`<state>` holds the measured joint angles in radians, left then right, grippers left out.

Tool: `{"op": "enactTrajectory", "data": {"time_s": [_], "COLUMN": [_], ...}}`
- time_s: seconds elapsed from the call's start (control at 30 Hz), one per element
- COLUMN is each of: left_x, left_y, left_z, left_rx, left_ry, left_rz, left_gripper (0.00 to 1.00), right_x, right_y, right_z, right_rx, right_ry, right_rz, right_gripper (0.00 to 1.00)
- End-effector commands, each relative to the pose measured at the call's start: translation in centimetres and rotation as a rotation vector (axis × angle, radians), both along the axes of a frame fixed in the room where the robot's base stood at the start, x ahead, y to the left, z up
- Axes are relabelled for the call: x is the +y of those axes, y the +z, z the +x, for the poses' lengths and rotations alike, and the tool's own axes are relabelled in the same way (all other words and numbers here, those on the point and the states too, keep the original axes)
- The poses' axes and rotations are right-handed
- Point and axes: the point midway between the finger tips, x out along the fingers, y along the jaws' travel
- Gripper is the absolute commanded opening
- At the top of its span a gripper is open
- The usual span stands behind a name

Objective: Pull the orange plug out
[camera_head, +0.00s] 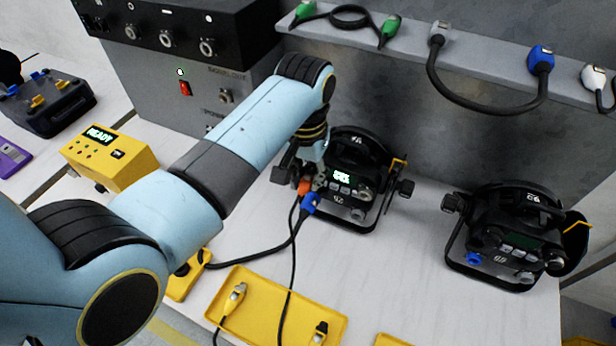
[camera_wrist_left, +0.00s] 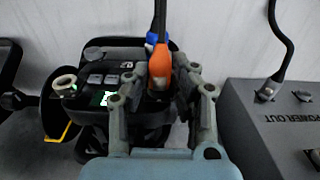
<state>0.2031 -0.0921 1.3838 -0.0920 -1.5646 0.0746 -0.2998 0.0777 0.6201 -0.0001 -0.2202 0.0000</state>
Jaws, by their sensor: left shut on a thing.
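The orange plug (camera_head: 304,187) is at the left side of the back panel of the nearer par can (camera_head: 347,180), whose small display is lit. My left gripper (camera_head: 299,172) reaches down to it from above. In the left wrist view, the fingers (camera_wrist_left: 166,80) are shut on the orange plug (camera_wrist_left: 160,62), one on each side, and a black cable runs up from it. The fingers hide the plug's front end, so I cannot tell how deep it sits in its socket. A blue plug (camera_head: 310,203) is right beside it. My right gripper is not in view.
A second par can (camera_head: 515,240) stands to the right. A yellow tray (camera_head: 262,289) with cable ends lies in front. A yellow tester (camera_head: 110,155) reads READY. A grey power box (camera_head: 185,88) stands behind. A shelf (camera_head: 405,48) with cables runs along the wall.

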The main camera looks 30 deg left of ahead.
Motion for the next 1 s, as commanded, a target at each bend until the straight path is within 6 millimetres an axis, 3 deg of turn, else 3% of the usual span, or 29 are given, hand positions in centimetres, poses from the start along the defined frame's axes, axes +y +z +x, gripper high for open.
{"op": "enactTrajectory", "data": {"time_s": [1.0], "left_x": [-0.2], "left_y": [0.0], "left_z": [-3.2], "left_rx": [0.001], "left_ry": [0.0], "left_rz": [-0.001], "left_gripper": [0.0], "right_x": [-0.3], "right_y": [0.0], "right_z": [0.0], "right_rx": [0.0], "right_ry": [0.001], "right_rz": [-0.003], "right_gripper": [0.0]}}
